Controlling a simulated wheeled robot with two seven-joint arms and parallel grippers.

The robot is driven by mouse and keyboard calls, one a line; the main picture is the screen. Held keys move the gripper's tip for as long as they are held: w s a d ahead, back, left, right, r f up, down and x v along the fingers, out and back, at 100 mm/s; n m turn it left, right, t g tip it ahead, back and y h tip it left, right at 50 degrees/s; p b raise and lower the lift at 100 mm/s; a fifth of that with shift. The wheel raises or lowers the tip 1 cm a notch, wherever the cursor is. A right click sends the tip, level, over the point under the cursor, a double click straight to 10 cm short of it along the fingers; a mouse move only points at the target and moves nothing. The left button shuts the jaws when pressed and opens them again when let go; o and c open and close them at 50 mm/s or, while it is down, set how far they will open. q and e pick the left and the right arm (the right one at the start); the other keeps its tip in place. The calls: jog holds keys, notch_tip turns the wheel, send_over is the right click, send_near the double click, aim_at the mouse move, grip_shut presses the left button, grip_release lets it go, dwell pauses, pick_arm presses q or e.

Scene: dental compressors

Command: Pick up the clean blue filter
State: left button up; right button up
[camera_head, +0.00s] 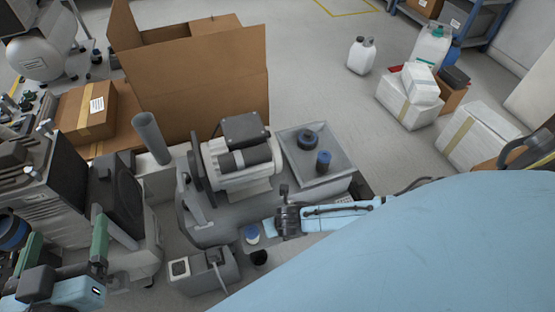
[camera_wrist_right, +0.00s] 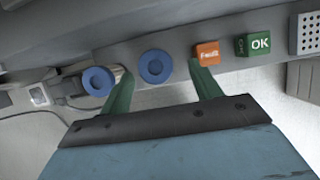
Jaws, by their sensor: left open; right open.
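In the right wrist view two round blue filters show. One blue filter (camera_wrist_right: 155,66) is beyond and between the two green fingertips of my right gripper (camera_wrist_right: 163,84), which is open and empty. The other blue filter (camera_wrist_right: 98,81) is just left of the left fingertip. I cannot tell from here which one is clean. In the head view my left gripper (camera_head: 62,250) is at the lower left, open, with green fingers. A blue round part (camera_head: 14,229) shows at the left edge beside it. I cannot make out my right gripper's fingers in the head view.
An orange Fault block (camera_wrist_right: 207,53) and a green OK block (camera_wrist_right: 257,45) sit right of the filters. The compressor motor (camera_head: 240,160) stands mid-bench, with a grey box (camera_head: 335,172) beside it. A tall open carton (camera_head: 205,100) stands behind.

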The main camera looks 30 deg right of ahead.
jog(key=shift+b+x, duration=0.9)
jog(key=shift+x, duration=0.1)
jog(key=shift+a+b+x, duration=0.2)
jog(key=shift+b+x, duration=0.75)
jog(key=shift+x, duration=0.15)
jog(key=shift+w+f+b, duration=0.3)
jog(key=shift+w+f, duration=0.05)
jog(key=shift+w, duration=0.05)
pick_arm(q)
jog(key=s+r+t+h, duration=0.3)
jog(key=r+t, duration=0.6)
jog(key=r, duration=0.2)
jog(key=shift+d, duration=0.4)
pick_arm(e)
jog(key=shift+d, duration=0.1)
jog(key=c, duration=1.1)
jog(key=shift+o, duration=0.2)
jog(key=shift+r, duration=0.1)
